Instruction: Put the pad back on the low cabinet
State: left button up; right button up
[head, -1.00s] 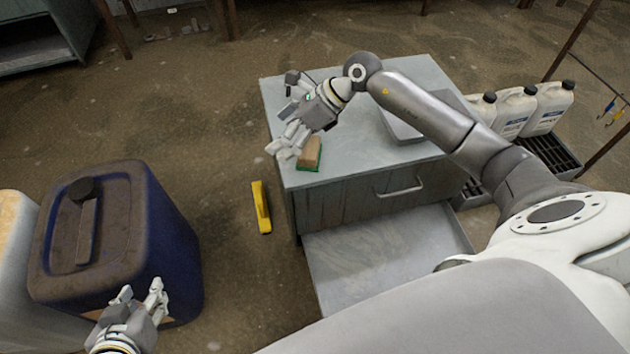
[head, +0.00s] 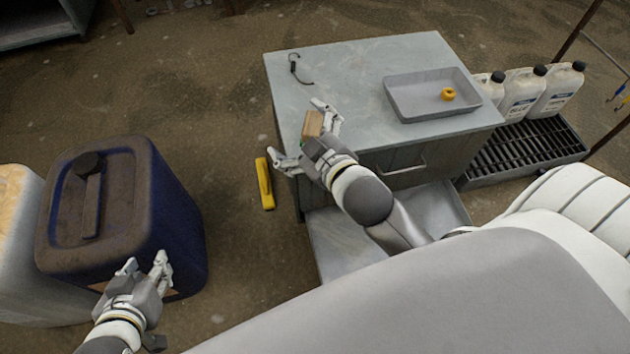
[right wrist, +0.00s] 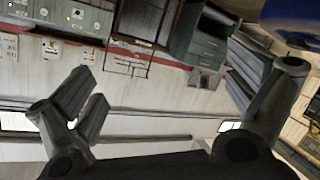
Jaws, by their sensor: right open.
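The pad, a tan block (head: 313,122) with a green underside edge, appears to rest on top of the low grey cabinet (head: 350,75), near its front left corner. My right gripper (head: 303,133) is open, with its fingers spread around or above the pad's near side. It partly hides the pad, and I cannot tell whether they touch. The right wrist view shows both spread fingers (right wrist: 165,95) with nothing between them and no pad. My left gripper (head: 146,266) is open and empty beside the blue drum, at lower left.
A grey tray (head: 405,114) with a yellow ring (head: 448,94) and a dark hook (head: 297,68) lie on the cabinet. A yellow tool (head: 264,183) lies on the floor. The blue drum (head: 185,225) stands left. White jugs (head: 522,93) stand on a grate at right.

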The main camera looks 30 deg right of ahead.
jog(key=s+a+f+m+g, duration=0.2)
jog(key=s+f+m+g, duration=0.2)
jog(key=s+f, duration=0.3)
jog(key=s+g, duration=0.1)
jog(key=s, duration=0.2)
jog(key=shift+f+g+y, duration=0.35)
jog(key=shift+g+y, duration=0.05)
jog(key=shift+f, duration=0.1)
